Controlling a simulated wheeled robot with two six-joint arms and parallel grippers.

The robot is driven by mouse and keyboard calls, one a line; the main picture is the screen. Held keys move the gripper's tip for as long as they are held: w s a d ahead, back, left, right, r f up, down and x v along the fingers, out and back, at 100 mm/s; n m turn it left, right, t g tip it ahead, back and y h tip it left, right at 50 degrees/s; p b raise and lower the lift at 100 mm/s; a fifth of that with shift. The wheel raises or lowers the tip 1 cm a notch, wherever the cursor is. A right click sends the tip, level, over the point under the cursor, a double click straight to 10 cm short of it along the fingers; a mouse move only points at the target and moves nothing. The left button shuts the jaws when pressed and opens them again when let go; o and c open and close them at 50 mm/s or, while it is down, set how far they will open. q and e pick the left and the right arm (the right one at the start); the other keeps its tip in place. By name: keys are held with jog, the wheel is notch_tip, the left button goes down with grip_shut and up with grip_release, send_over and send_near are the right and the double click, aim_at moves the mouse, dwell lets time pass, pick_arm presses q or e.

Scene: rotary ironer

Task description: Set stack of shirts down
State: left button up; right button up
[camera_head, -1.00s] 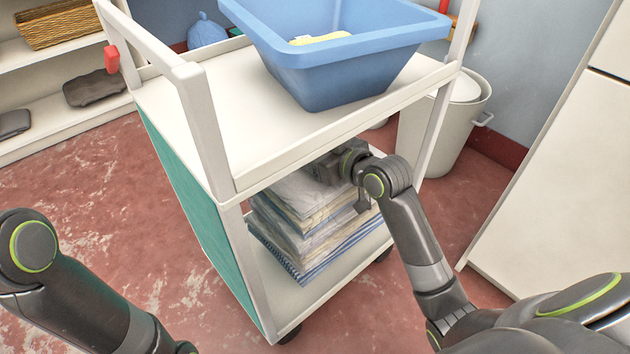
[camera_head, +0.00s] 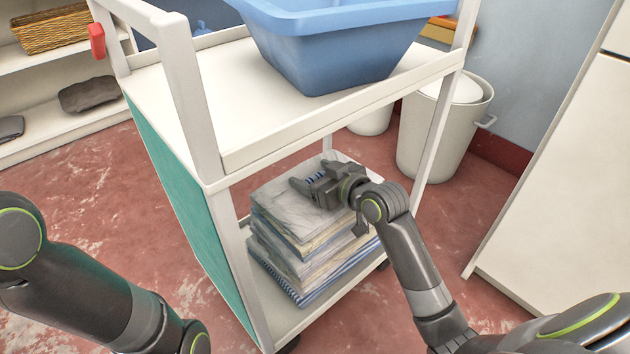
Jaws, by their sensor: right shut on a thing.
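The stack of shirts (camera_head: 292,243) is a pile of folded white, cream and blue-striped cloth. It is inside the cart's lower level and appears to rest on the lower shelf (camera_head: 283,323). My right gripper (camera_head: 308,181) reaches in from the right, at the top of the stack, and is shut on the stack. The far side of the stack is partly hidden by the gripper. My left arm shows at the left, but its gripper is out of view.
The white cart's upper shelf (camera_head: 177,105) overhangs the stack and holds a blue tub (camera_head: 335,50). A cart post (camera_head: 250,280) stands at the stack's near left. A white bin (camera_head: 445,135) stands behind at the right, with a white cabinet (camera_head: 560,190) farther right.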

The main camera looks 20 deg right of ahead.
jog(key=shift+r, duration=0.1)
jog(key=o, duration=1.6)
jog(key=shift+f, duration=0.3)
jog(key=o, duration=0.4)
jog(key=shift+r, duration=0.1)
